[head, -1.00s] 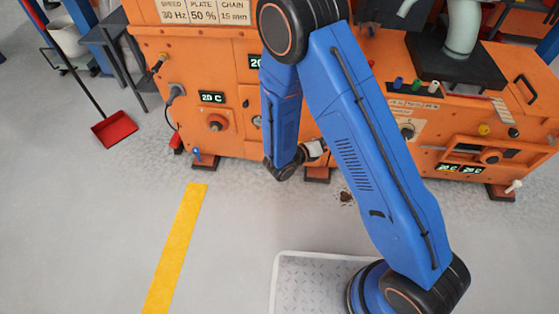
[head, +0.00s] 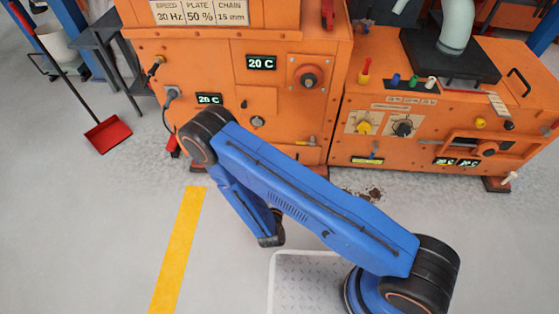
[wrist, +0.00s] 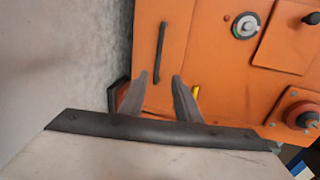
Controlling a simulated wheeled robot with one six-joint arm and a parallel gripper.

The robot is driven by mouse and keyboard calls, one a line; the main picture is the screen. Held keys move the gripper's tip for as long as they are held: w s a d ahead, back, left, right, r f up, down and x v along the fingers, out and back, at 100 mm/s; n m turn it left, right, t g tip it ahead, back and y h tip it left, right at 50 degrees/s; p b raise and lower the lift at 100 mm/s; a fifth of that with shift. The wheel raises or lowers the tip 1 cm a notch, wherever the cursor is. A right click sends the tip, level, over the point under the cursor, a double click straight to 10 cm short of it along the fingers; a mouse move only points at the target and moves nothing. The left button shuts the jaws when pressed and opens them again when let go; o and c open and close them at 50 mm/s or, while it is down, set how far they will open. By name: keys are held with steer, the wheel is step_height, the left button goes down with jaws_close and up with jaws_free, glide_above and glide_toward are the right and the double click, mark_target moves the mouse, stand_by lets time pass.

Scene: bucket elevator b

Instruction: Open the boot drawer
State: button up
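In the wrist view a black bar handle (wrist: 161,50) sits on a low orange panel (wrist: 181,40), which looks like the boot drawer front, close to the floor. The panel looks shut. My gripper (wrist: 160,77) is open, its two grey fingers pointing at this panel.
A red emergency-style knob (head: 308,78) and a display (head: 261,63) are on the machine front. A lower orange unit (head: 440,105) with knobs and valves stands right. A red dustpan (head: 108,134) lies left on the floor.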

steer(key=x, duration=1.7)
steer(key=shift+w+a+f, duration=0.1)
steer(key=shift+a+f, duration=0.1)
steer(key=shift+a, duration=0.05)
jaws_close()
